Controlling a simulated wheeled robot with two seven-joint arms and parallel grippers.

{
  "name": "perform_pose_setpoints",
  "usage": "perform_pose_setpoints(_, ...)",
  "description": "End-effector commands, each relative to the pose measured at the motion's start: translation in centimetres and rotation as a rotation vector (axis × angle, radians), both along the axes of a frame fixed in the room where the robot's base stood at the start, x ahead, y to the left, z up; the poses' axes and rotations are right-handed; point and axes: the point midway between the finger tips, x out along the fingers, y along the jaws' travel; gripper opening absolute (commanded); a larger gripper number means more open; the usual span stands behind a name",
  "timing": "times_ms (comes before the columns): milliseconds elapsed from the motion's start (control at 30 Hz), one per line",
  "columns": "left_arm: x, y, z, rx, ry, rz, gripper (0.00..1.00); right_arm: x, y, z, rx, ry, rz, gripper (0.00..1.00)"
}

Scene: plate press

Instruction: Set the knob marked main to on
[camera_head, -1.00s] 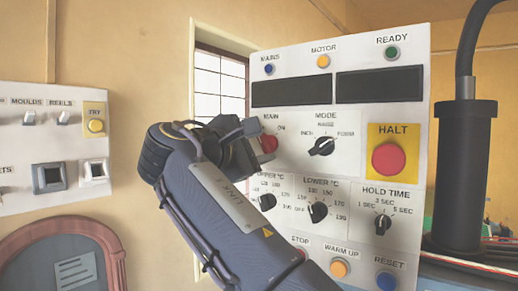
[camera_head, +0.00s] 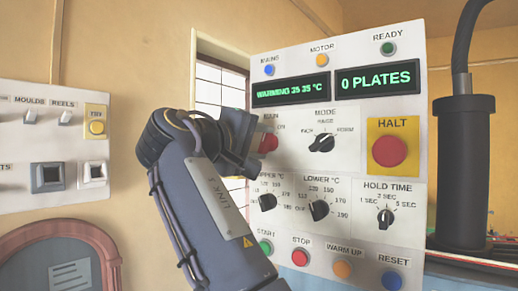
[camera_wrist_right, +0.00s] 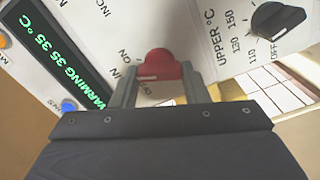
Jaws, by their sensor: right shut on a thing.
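The red main knob (camera_head: 268,143) sits on the white control panel (camera_head: 300,230), left of the mode knob. Its "ON" label shows just to its right, and the "MAIN" label above is partly covered. My right gripper (camera_head: 258,146) is at the knob from the left. In the right wrist view the red knob (camera_wrist_right: 160,67) sits between the two fingers of my right gripper (camera_wrist_right: 158,85), which is shut on it. A white mark shows on the knob's face. The left display (camera_head: 291,89) is lit green and reads "WARMING 35 35 °C". My left gripper is not in view.
The right display (camera_head: 377,78) reads "0 PLATES". The mains lamp (camera_head: 269,70) is blue. Close by are the mode knob (camera_head: 321,142), the upper temperature knob (camera_head: 267,202) and the red halt button (camera_head: 390,151). Another switch panel (camera_head: 70,150) stands at the left.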

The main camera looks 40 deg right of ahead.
Motion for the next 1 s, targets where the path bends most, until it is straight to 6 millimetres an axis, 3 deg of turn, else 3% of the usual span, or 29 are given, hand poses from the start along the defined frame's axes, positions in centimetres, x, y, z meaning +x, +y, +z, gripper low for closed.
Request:
perform_pose_setpoints(400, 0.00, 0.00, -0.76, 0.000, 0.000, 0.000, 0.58, 0.02, 0.04, 0.01, 0.062, -0.211, 0.001, 0.18)
perform_pose_setpoints(1000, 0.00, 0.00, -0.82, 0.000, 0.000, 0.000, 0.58, -0.01, 0.03, 0.09, 0.074, -0.254, 0.001, 0.18)
